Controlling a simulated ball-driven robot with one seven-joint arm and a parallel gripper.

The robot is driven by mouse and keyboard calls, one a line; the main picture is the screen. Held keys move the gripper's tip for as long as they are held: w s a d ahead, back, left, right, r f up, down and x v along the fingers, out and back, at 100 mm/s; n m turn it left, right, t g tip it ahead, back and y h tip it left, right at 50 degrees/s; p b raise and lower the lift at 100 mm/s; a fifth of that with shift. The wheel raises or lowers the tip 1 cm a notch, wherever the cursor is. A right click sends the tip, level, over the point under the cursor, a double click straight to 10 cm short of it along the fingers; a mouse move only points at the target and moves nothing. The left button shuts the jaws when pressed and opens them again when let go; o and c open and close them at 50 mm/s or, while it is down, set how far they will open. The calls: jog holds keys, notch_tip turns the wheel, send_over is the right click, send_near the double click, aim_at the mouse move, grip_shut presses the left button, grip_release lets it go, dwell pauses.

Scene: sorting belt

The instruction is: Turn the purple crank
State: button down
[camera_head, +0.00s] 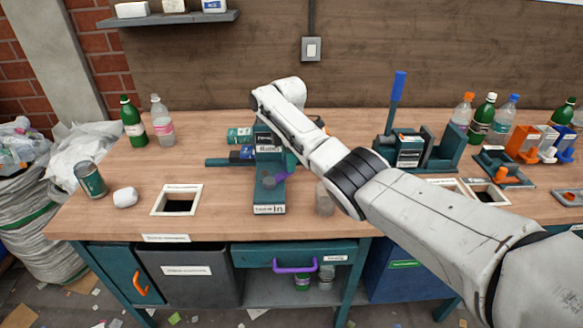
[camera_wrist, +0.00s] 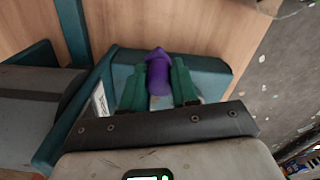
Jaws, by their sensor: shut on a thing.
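The purple crank (camera_wrist: 157,72) shows in the wrist view between the two green fingers of my gripper (camera_wrist: 158,78), which is shut on it. In the head view only a small purple part of the crank (camera_head: 282,176) shows, at the teal machine (camera_head: 268,200) in the middle of the bench. My arm comes in from the right and its wrist hides part of the machine's top. How far the crank is turned cannot be told.
A framed hole (camera_head: 160,200) in the wooden bench (camera_head: 100,205) lies left of the machine. A white lump (camera_head: 125,197) and a dark can (camera_head: 90,180) stand farther left. A teal lever press (camera_head: 410,150) and bottles are at the right. A drawer has a purple handle (camera_head: 296,267).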

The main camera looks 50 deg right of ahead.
jog(key=shift+w+n+b, duration=0.3)
jog(key=shift+n, duration=0.1)
jog(key=c, duration=0.8)
grip_release()
jog(key=shift+c, duration=0.2)
jog(key=shift+r, duration=0.15)
notch_tip(320, 180, up, 10)
jog(key=shift+r, duration=0.25)
jog(key=shift+c, duration=0.4)
